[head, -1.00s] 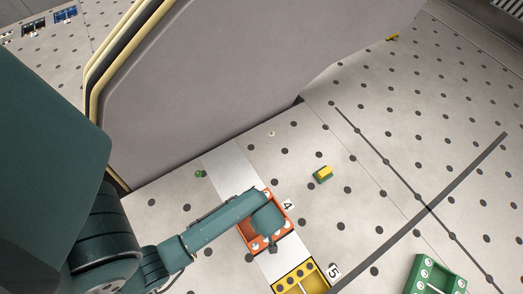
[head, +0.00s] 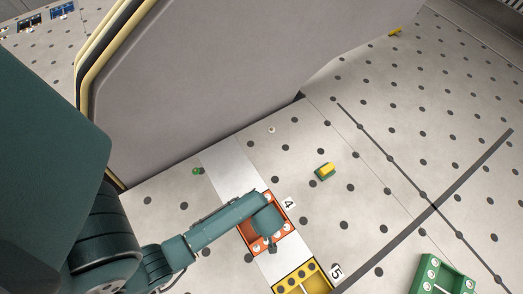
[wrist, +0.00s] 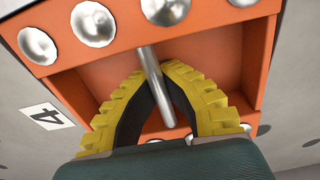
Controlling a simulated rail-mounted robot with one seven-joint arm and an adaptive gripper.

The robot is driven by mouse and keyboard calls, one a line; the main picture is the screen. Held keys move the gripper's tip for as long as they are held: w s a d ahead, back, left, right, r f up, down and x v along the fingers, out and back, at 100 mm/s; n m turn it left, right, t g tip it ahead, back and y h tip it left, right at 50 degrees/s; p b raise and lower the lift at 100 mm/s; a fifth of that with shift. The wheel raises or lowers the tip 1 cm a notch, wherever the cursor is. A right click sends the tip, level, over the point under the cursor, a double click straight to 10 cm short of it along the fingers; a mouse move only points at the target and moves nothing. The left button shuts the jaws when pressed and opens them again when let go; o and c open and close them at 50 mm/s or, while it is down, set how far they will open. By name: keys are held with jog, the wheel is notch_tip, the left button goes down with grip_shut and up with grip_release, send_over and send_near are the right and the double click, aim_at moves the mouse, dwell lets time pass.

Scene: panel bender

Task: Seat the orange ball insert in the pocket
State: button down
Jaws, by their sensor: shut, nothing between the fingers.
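The orange ball insert (wrist: 252,65) shows in the wrist view as an orange frame with silver balls along its edges. In the head view the orange piece (head: 291,234) lies on a pale strip beside the label 4, partly covered by my arm. My gripper (wrist: 158,70) has yellow ribbed fingers and is shut over the orange frame's recess. A silver rod (wrist: 149,58) shows at the fingertips; I cannot tell whether they touch it. In the head view my gripper (head: 272,244) is small and dark over the orange piece. I cannot make out a separate pocket.
A yellow holder (head: 316,271) marked 5 sits just below the orange piece. A green holder (head: 427,272) is at lower right. A large grey panel (head: 200,90) stands behind; the right side is mostly open.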

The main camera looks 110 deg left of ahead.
jog(key=shift+f, duration=0.35)
dwell(0.6)
jog(key=c, duration=1.2)
grip_release()
jog(key=shift+o, duration=0.2)
jog(key=r, duration=0.4)
jog(key=w+r, duration=0.1)
jog(key=r, duration=0.3)
jog(key=d+r, duration=0.1)
jog(key=r, duration=0.3)
jog(key=shift+w+d, duration=0.1)
jog(key=shift+w, duration=0.15)
jog(key=shift+f, duration=0.1)
